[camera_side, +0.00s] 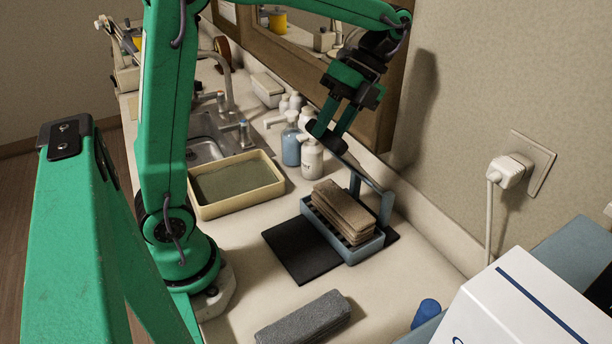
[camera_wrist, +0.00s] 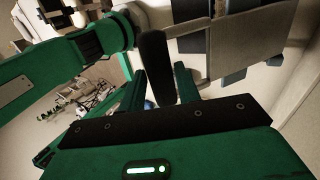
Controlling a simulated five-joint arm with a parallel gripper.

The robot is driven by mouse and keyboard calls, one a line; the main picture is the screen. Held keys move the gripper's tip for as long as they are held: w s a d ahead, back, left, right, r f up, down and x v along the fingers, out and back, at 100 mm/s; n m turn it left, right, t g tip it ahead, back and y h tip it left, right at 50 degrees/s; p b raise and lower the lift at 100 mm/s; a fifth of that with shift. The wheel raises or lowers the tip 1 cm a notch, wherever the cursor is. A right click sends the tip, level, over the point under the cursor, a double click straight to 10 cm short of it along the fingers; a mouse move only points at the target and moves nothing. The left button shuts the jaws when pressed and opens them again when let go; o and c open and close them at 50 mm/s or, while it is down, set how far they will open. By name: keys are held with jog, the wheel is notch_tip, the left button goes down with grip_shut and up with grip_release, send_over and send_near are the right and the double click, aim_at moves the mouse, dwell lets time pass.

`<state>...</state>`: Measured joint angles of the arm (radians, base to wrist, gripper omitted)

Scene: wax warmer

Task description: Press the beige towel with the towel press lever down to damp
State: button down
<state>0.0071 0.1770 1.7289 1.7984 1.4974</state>
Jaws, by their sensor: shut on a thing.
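The beige towel (camera_side: 343,208) lies folded in the blue-grey tray of the towel press (camera_side: 345,248), which stands on a black mat (camera_side: 293,262). The press lever (camera_side: 362,172) is raised, tilting up and left from its post at the tray's right end, with a gap above the towel. My gripper (camera_side: 332,128) is shut on the lever's dark handle (camera_side: 325,137), high above the towel. In the wrist view the handle (camera_wrist: 156,62) stands between the two green fingers (camera_wrist: 159,88). The towel's underside is hidden.
A grey rolled towel (camera_side: 303,318) lies on the counter in front. A beige tray (camera_side: 236,190) and pump bottles (camera_side: 312,158) stand behind and left. A white box (camera_side: 520,305), a blue cap-like object (camera_side: 426,312) and a wall plug (camera_side: 508,172) are at right.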

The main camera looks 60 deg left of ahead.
jog(key=shift+w+f, duration=0.3)
jog(key=shift+w, duration=0.1)
jog(key=c, duration=1.1)
grip_release()
jog(key=shift+r, duration=0.15)
jog(key=shift+v, duration=3.7)
jog(key=shift+r, duration=0.1)
jog(key=shift+s, duration=0.15)
